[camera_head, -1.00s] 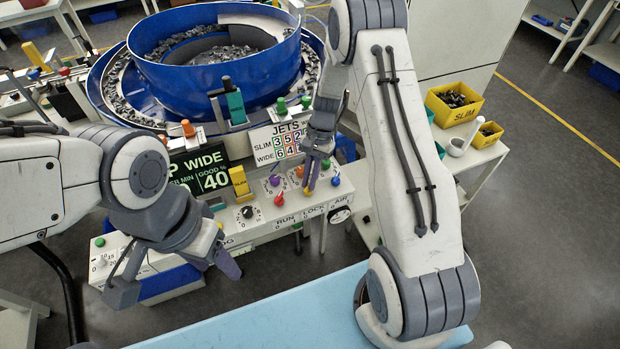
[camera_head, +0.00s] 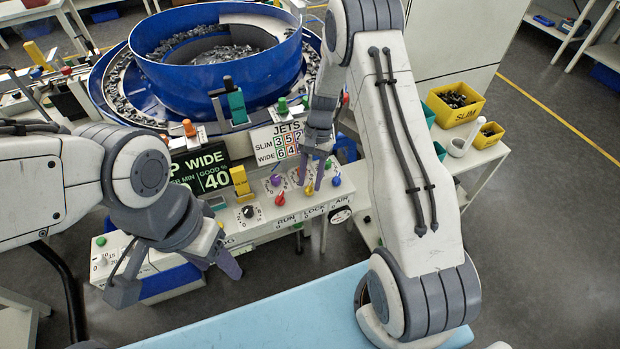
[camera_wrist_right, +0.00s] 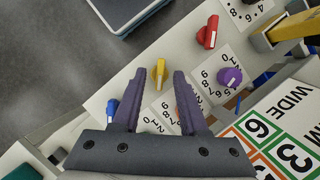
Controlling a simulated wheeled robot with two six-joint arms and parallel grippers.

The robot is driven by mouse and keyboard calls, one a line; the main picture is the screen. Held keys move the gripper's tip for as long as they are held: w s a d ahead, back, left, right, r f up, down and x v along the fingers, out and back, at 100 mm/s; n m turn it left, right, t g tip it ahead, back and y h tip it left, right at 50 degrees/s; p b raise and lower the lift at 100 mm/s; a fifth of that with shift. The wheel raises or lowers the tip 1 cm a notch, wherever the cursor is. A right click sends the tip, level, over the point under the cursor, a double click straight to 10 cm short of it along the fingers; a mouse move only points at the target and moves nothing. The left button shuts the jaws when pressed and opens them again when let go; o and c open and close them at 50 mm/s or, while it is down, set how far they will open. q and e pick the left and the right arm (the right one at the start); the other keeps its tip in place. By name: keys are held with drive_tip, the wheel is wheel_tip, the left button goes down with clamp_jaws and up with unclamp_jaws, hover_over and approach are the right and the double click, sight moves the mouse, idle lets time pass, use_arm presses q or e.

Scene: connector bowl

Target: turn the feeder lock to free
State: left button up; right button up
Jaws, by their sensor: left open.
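The lock knob is a yellow lever knob (camera_head: 309,189) above the LOCK label (camera_head: 314,211) on the front panel. It also shows in the right wrist view (camera_wrist_right: 160,72), upright in that picture. My right gripper (camera_head: 314,184) is open over the panel at this knob. In the right wrist view its fingertips (camera_wrist_right: 160,74) stand on either side of the knob, with gaps; I cannot tell the remaining height. My left gripper (camera_head: 182,285) is open and empty over the panel's left front end.
Close by are a red knob (camera_head: 281,199) at RUN, a blue knob (camera_head: 336,181) at AIR, a purple knob (camera_head: 275,181) and a black knob (camera_head: 247,212). The blue feeder bowl (camera_head: 215,60) stands behind. Yellow bins (camera_head: 455,117) are at right.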

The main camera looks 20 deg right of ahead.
drive_tip(key=shift+r, duration=0.1)
drive_tip(key=shift+w+d+r, duration=0.15)
drive_tip(key=shift+w+r, duration=0.05)
drive_tip(key=shift+r, duration=0.1)
drive_tip(key=b+v, duration=0.2)
drive_tip(key=v, duration=0.7)
drive_tip(key=shift+r, duration=0.3)
drive_tip(key=s+a+r+n+t+h, duration=0.1)
drive_tip(key=s+a+r+n, duration=0.3)
drive_tip(key=s+a, duration=0.25)
drive_tip(key=s+a+r+n+h, duration=0.1)
drive_tip(key=s+a+r+n, duration=0.35)
drive_tip(key=a, duration=0.35)
drive_tip(key=s+a+n+t, duration=0.2)
drive_tip(key=s+n, duration=0.5)
drive_tip(key=s, duration=1)
drive_tip(key=shift+a+r, duration=0.45)
